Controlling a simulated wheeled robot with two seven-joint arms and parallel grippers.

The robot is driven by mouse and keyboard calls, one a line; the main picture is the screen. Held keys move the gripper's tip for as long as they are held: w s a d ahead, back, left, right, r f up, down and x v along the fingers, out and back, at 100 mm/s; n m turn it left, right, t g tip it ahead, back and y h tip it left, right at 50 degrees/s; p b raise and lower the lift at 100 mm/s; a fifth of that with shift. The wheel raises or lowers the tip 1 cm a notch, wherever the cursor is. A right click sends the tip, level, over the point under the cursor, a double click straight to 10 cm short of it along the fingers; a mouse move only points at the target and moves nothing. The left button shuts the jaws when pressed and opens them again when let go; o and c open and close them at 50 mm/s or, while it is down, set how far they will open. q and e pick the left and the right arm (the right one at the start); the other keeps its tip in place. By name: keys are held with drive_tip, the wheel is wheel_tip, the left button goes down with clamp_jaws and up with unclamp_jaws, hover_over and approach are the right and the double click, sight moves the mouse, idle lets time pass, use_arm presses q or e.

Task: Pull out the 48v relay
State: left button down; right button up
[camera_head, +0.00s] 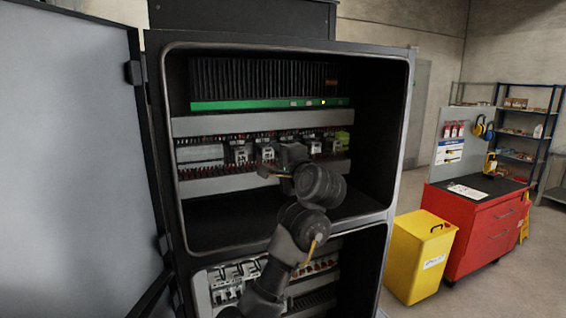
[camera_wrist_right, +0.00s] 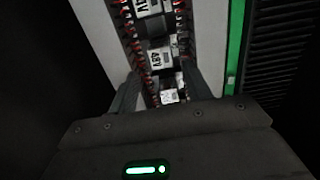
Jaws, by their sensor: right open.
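A row of relays sits on a rail between red-wired terminal strips in the open cabinet. In the right wrist view, one relay marked 48V (camera_wrist_right: 160,58) sits just past my right fingertips (camera_wrist_right: 164,72). Another relay marked 48V (camera_wrist_right: 151,8) is at the top edge, and a third relay (camera_wrist_right: 169,96) shows nearer my gripper body, its label unclear. In the head view my right gripper (camera_head: 276,166) is in front of the row, open, with no relay seen in its grip. It hides part of the row; relays (camera_head: 240,153) show to its left and others (camera_head: 314,146) to its right. My left gripper is out of view.
A black finned unit with a green strip (camera_head: 268,103) is above the relays. The cabinet door (camera_head: 75,150) stands open at left. A lower bay (camera_head: 237,270) holds breakers. A yellow bin (camera_head: 418,258) and red tool cabinet (camera_head: 488,225) stand right.

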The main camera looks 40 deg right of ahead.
sight(269, 154)
drive_tip(key=x, duration=0.3)
drive_tip(key=shift+w+d, duration=0.1)
drive_tip(key=shift+w, duration=0.05)
drive_tip(key=shift+w+d+r+p, duration=0.1)
drive_tip(key=shift+w+p, duration=0.25)
drive_tip(key=shift+x, duration=1.15)
use_arm(q)
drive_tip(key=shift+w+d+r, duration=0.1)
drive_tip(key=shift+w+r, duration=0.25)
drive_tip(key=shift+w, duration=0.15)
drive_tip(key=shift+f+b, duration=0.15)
drive_tip(key=shift+b, duration=0.15)
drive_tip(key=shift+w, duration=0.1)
use_arm(e)
drive_tip(key=c, duration=1)
drive_tip(key=shift+o, duration=0.2)
